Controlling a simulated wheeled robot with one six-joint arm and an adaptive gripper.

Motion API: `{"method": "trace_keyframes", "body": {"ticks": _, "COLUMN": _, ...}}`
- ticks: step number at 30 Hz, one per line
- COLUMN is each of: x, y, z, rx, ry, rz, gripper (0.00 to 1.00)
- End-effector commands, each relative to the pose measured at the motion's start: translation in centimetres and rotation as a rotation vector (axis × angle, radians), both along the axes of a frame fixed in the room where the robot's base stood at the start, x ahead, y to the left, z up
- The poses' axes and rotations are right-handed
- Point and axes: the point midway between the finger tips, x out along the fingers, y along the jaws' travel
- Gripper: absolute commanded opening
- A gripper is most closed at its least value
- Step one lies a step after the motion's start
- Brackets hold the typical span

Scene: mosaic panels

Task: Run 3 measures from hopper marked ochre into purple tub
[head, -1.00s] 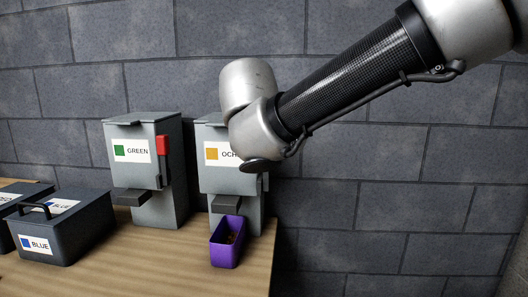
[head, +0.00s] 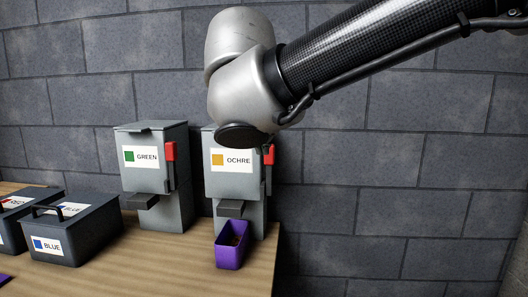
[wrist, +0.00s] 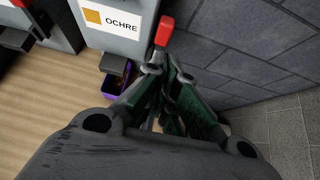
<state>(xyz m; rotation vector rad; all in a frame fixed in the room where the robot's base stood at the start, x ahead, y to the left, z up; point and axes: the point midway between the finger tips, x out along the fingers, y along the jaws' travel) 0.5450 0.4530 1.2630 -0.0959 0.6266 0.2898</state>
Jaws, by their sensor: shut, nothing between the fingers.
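The hopper marked OCHRE (head: 230,186) stands on the table against the wall, with a red lever (head: 268,155) on its right side. The red lever end also shows in the wrist view (wrist: 165,31), pointing up. The purple tub (head: 229,257) sits on the table under the hopper's spout, with some brownish-orange contents inside. In the wrist view the tub (wrist: 112,88) is partly hidden by the spout. My gripper (wrist: 168,74) is shut and empty, its fingers close to the lever; contact cannot be told. In the head view my arm hides the gripper.
A hopper marked GREEN (head: 150,182) with its own red lever stands to the left. A dark lidded box marked BLUE (head: 75,250) and another box (head: 12,235) are further left. The table (head: 180,275) ends just right of the ochre hopper, with a block wall behind.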

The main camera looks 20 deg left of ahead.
Motion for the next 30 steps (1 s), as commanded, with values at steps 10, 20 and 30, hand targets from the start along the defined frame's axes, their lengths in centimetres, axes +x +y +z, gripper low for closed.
{"method": "trace_keyframes", "body": {"ticks": 10, "x": -1.2, "y": -0.4, "z": 1.5, "rx": 0.001, "ry": 0.0, "rz": -0.001, "gripper": 0.0}}
{"method": "trace_keyframes", "body": {"ticks": 20, "x": -1.2, "y": -0.4, "z": 1.5, "rx": 0.001, "ry": 0.0, "rz": -0.001, "gripper": 0.0}}
{"method": "trace_keyframes", "body": {"ticks": 30, "x": -2.1, "y": -1.9, "z": -2.7, "rx": 0.268, "ry": 0.197, "rz": -0.29, "gripper": 0.0}}
